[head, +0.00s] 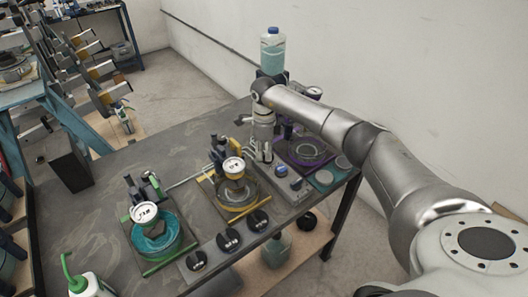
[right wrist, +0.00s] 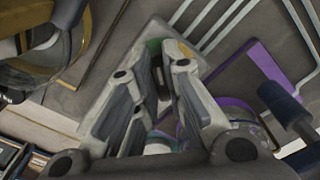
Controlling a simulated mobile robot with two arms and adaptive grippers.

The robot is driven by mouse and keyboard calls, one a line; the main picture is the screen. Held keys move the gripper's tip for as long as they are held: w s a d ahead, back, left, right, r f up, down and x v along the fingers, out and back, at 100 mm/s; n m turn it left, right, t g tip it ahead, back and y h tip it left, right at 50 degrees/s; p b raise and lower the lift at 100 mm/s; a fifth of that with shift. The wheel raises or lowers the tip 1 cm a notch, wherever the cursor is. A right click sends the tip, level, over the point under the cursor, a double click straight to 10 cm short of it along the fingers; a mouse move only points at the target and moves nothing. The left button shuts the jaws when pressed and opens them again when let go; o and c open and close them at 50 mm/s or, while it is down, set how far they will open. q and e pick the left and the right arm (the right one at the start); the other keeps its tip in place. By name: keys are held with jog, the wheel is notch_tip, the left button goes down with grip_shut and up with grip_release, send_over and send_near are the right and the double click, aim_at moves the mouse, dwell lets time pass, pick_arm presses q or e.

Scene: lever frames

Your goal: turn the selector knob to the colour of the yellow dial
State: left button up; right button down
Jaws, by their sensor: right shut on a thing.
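My right gripper (head: 264,153) reaches down from the right onto the far right part of the bench. In the right wrist view its fingers (right wrist: 164,75) are closed around the selector knob, which they mostly hide. A pale plate (right wrist: 110,92) lies under them, with green, orange, teal and purple patches showing around the fingers. The knob's pointing direction cannot be told. The yellow dial (head: 233,166) has a pale face and stands on a yellow-edged station mid-bench, left of the gripper. My left gripper is not in view.
Black round pieces (head: 228,240) line the bench's front edge. A bottle (head: 272,50) stands at the back. Bare bench lies at the left.

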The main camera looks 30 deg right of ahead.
jog(key=shift+m+b, duration=0.3)
jog(key=shift+m, duration=0.2)
jog(key=m, duration=0.1)
jog(key=m+b, duration=0.1)
jog(key=m, duration=0.1)
jog(key=shift+w+d+f, duration=0.1)
jog(key=shift+w+d, duration=0.05)
jog(key=shift+d+m+b, duration=0.1)
jog(key=shift+m+b, duration=0.3)
jog(key=shift+m, duration=0.8)
jog(key=shift+w+d+m, duration=0.1)
jog(key=shift+d+m, duration=0.05)
jog(key=shift+m, duration=1.45)
jog(key=c, duration=1.5)
grip_release()
